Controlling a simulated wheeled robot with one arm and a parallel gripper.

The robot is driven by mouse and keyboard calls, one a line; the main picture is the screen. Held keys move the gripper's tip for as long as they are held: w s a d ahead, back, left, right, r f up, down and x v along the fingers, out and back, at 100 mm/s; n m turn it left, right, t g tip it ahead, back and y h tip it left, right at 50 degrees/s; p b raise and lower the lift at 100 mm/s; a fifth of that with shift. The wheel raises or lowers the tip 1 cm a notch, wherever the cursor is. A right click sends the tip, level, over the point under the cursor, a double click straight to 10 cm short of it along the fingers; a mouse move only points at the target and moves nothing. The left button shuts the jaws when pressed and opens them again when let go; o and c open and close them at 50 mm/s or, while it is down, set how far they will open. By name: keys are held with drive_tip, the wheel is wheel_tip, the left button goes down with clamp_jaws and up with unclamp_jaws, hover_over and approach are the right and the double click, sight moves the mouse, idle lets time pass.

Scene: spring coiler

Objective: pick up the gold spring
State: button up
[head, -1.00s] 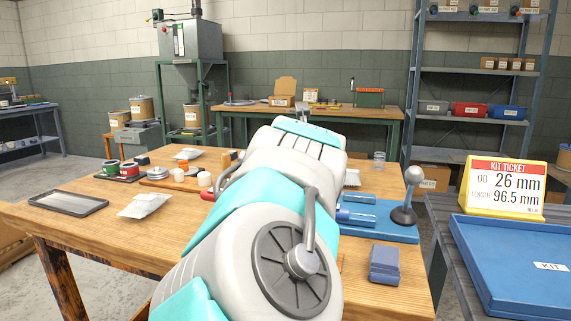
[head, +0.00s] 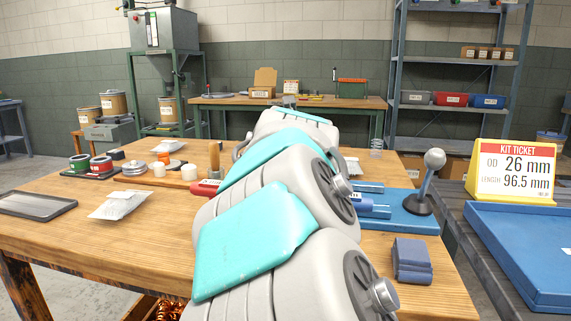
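I cannot make out a single gold spring on the workbench (head: 100,243). Shiny copper-orange coils (head: 168,309) show at the bottom edge, low beneath the front of the bench and partly cut off. I cannot tell whether the gold spring is among them. A silvery, see-through coil (head: 376,147) stands upright at the bench's far right. My arm reaches forward over the bench, and its links hide its end, so my gripper does not show.
A blue fixture (head: 400,212) with a grey ball-topped lever (head: 430,178) sits right of my arm, behind a blue-grey block (head: 412,258). A kit ticket (head: 516,172) and blue kit tray (head: 530,245) are at right. Bags, spools and a dark tray (head: 35,204) lie left.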

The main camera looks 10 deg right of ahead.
clamp_jaws()
idle(0.7)
